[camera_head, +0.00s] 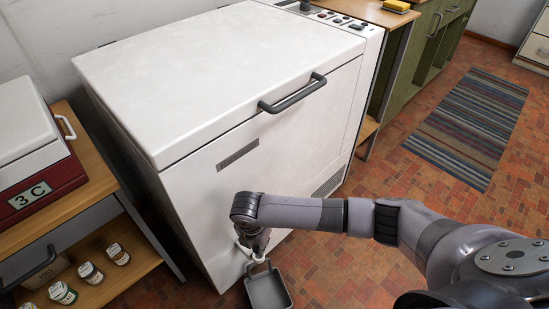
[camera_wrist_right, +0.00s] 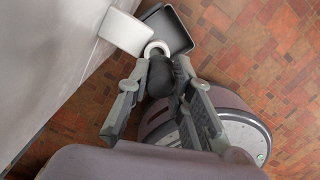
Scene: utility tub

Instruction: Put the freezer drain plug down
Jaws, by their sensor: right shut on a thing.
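My right gripper (camera_head: 257,245) reaches down to the lower front of the white chest freezer (camera_head: 215,75). In the right wrist view the gripper (camera_wrist_right: 160,88) has its two fingers on either side of a dark, rounded piece, which I take to be the freezer drain plug (camera_wrist_right: 160,72), and is shut on it. A white ring (camera_wrist_right: 157,48) shows just beyond the plug. I cannot tell whether the ring belongs to the plug or to the drain. In the head view the gripper mostly hides the plug. My left gripper is not in view.
A grey tray (camera_head: 267,291) lies on the brick floor below my right gripper. A white plate (camera_wrist_right: 126,32) shows beside it in the wrist view. A wooden shelf unit (camera_head: 65,210) with a red and white cooler (camera_head: 48,180) and several jars stands left.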

